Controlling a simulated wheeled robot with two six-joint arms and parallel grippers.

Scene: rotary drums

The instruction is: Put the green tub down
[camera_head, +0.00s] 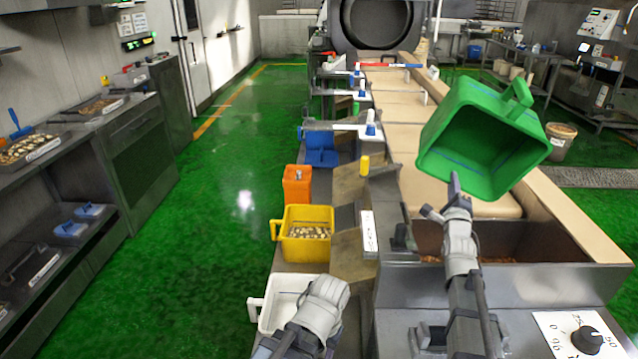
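The green tub (470,110) is in the air at the right, tilted, with its open mouth facing me and its handle at the upper right. It looks empty. My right gripper (450,198) is at the tub's lower left rim and appears to hold it there; the grip itself is partly hidden. My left gripper (331,290) is low in the middle, over the white tub (292,284), and its fingers cannot be made out.
A metal trough (540,245) with brown contents lies below the green tub. Green floor (215,235) is clear at left.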

